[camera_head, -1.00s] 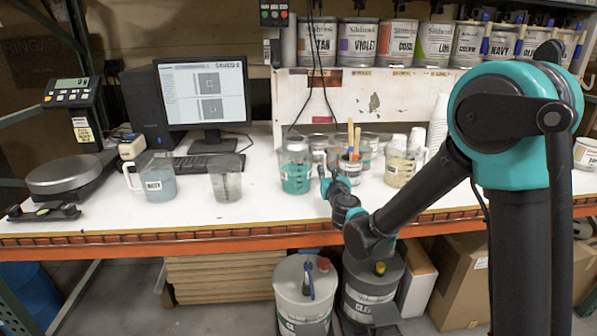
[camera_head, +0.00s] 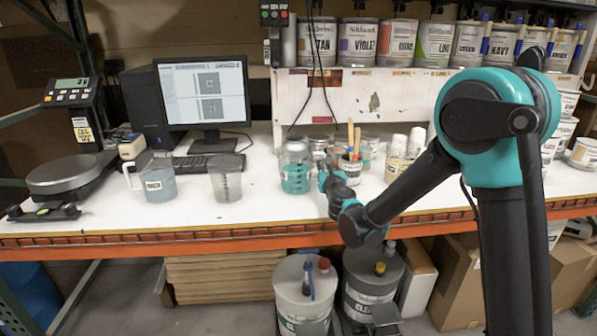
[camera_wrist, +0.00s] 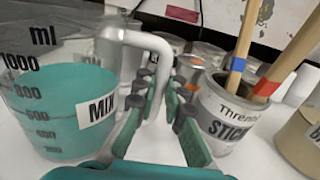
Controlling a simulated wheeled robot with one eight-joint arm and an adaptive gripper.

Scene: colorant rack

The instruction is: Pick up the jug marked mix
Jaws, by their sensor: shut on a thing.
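The jug marked MIX (camera_head: 296,170) stands upright on the white bench, with teal liquid in it. In the wrist view the jug (camera_wrist: 65,105) fills the left side, its label facing me and its left edge cut off. Its pale handle (camera_wrist: 153,43) curves down between my fingers. My gripper (camera_wrist: 163,97) is shut on the handle, at the right side of the jug. In the head view my gripper (camera_head: 325,173) is small and partly hidden by my own wrist. I see no clear gap between the jug and the bench.
A tin of stir sticks (camera_wrist: 228,115) stands close right of my gripper. Cups and cans (camera_head: 397,165) stand farther right. A water jug (camera_head: 158,180) and a clear jug (camera_head: 226,180) stand left. A shelf of colorant cans (camera_head: 357,40) runs above. Bench between clear jug and MIX jug is free.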

